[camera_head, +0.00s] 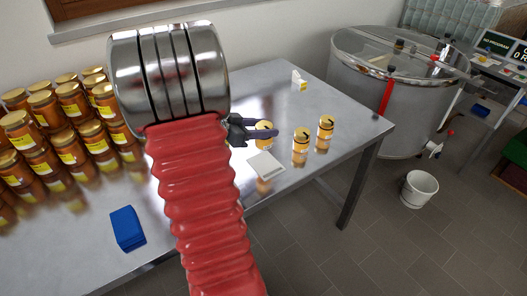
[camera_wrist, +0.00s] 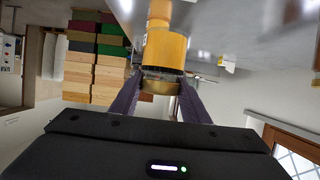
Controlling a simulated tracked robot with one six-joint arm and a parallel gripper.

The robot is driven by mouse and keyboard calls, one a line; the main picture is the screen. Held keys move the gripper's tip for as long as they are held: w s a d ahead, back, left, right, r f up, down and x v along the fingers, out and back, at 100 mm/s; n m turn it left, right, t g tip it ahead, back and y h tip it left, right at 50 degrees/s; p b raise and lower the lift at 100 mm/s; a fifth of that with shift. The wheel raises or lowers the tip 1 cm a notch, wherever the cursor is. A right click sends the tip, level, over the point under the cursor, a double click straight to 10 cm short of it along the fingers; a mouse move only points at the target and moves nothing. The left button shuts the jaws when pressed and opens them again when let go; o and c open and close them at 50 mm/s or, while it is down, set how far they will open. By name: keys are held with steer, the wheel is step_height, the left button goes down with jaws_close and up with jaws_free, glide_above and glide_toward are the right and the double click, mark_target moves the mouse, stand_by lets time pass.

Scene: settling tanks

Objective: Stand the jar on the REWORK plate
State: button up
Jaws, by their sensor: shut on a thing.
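A honey jar with a yellow label and gold lid (camera_wrist: 165,48) is between the fingers of my gripper (camera_wrist: 161,82). The fingers are shut on the jar at its lid end. In the head view my gripper (camera_head: 251,132) reaches right from my red arm, and the held jar (camera_head: 264,141) is partly hidden by a finger. The jar looks upright; I cannot tell whether it touches the table. A pale square plate (camera_head: 266,166) lies just in front of it, towards the table's near edge. I cannot read any REWORK marking on it.
Two more jars (camera_head: 301,140) (camera_head: 326,127) stand to the right on the metal table (camera_head: 335,92). Many stacked jars (camera_head: 70,103) fill the left. A blue block (camera_head: 127,228) lies at the near left. A small white-and-yellow box (camera_head: 299,80) stands behind. A steel tank (camera_head: 385,110) is beyond the table.

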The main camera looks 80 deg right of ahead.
mark_target(263, 146)
steer(key=shift+f, duration=2.05)
steer(key=shift+f, duration=0.1)
steer(key=shift+f, duration=1.75)
steer(key=o, duration=1.4)
steer(key=shift+c, duration=0.2)
steer(key=v, duration=1.2)
steer(key=shift+w, duration=0.1)
